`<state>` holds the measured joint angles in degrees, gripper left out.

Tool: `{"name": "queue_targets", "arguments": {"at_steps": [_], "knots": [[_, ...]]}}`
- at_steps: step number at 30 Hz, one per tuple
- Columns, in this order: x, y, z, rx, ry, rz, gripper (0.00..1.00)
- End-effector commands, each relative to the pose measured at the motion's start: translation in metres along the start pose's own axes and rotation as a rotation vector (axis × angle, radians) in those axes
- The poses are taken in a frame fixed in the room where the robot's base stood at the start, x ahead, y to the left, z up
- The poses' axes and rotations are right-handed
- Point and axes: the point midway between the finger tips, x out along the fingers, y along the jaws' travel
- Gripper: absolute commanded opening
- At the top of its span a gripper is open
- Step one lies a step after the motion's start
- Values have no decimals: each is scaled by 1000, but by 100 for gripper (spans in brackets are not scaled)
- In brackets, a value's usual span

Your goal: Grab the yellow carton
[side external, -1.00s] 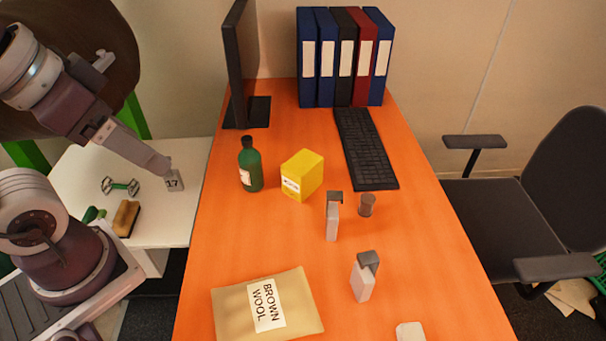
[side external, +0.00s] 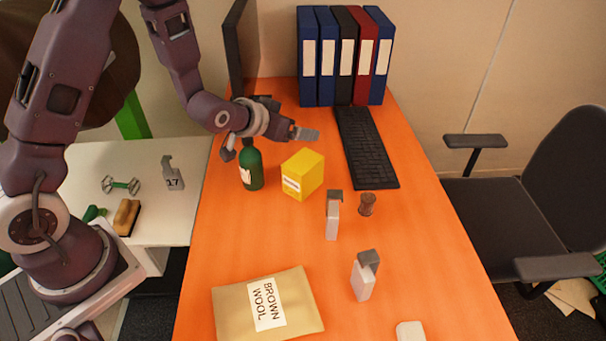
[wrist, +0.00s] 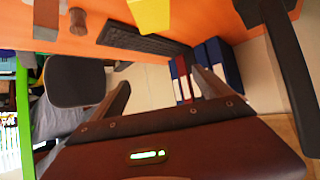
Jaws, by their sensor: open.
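The yellow carton (side external: 303,174) stands upright on the orange desk, right of the green bottle (side external: 251,168). In the wrist view part of the carton (wrist: 150,14) shows at the top edge, cut off by the frame. My gripper (side external: 306,134) is in the air over the desk, above the carton and apart from it in the side view. In the wrist view its two fingers (wrist: 160,78) are spread with nothing between them, and the carton lies outside them.
A monitor (side external: 240,62), several binders (side external: 345,60) and a keyboard (side external: 366,150) are at the back. Two grey dispensers (side external: 333,218) (side external: 363,280) and a small brown object (side external: 367,204) stand nearer. A brown wool packet (side external: 228,310) lies in front.

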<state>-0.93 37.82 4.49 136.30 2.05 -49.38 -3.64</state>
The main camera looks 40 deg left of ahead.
Motion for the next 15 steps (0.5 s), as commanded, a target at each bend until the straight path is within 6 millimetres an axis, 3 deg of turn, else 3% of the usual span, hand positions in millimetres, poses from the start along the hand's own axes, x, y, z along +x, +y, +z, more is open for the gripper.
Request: {"name": "queue_targets", "arguments": {"at_steps": [1, 3, 6, 10, 15], "knots": [[23, -2, 27, 4, 17, -1, 89], [45, -4, 56, 9, 77, 5, 89], [59, -5, 89, 15, 147, 18, 89], [62, -5, 110, 17, 199, 28, 89], [75, -5, 110, 18, 217, 31, 89]]}}
